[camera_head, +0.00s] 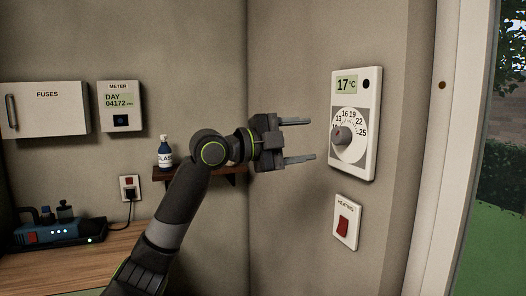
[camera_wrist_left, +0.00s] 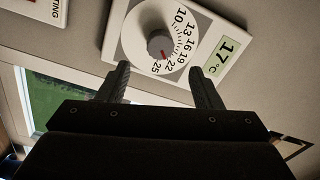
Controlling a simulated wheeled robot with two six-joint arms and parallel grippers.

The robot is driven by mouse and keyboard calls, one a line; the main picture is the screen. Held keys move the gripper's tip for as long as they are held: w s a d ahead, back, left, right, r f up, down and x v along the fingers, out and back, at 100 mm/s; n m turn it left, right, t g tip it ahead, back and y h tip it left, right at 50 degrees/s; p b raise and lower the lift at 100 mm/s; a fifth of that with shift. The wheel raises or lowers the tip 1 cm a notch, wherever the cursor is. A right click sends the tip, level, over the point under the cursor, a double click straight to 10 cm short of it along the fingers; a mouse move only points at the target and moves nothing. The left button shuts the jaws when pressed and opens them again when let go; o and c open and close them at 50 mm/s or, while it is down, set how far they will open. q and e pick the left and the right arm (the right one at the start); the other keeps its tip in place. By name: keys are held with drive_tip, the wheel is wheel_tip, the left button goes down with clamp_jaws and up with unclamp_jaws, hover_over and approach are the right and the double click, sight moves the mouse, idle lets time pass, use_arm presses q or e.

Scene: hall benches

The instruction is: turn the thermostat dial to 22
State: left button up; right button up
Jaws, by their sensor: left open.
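The white thermostat (camera_head: 372,95) hangs on the right wall, and its display (camera_head: 346,85) reads 17°C. Below the display is a white dial (camera_head: 349,152) with numbers around it and a grey knob (camera_head: 343,136) with a red mark. I cannot tell exactly which number the mark points at. The wrist view also shows the dial (camera_wrist_left: 148,20) and the knob (camera_wrist_left: 158,44) beyond my fingertips. My left gripper (camera_head: 305,139) is open and empty, to the left of the dial, its fingers pointing at it without touching. My right gripper is not in view.
A heating switch (camera_head: 345,222) sits below the thermostat. A small shelf (camera_head: 226,180) with a bottle (camera_head: 165,154) is behind my left arm. A fuse box (camera_head: 46,115) and meter (camera_head: 121,108) hang on the left wall above a wooden bench (camera_head: 85,258). A window is at far right.

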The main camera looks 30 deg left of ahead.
use_arm(q)
drive_tip(key=b+v, duration=0.2)
drive_tip(key=v, duration=0.7)
drive_tip(key=shift+b, duration=0.3)
drive_tip(key=shift+w, duration=0.1)
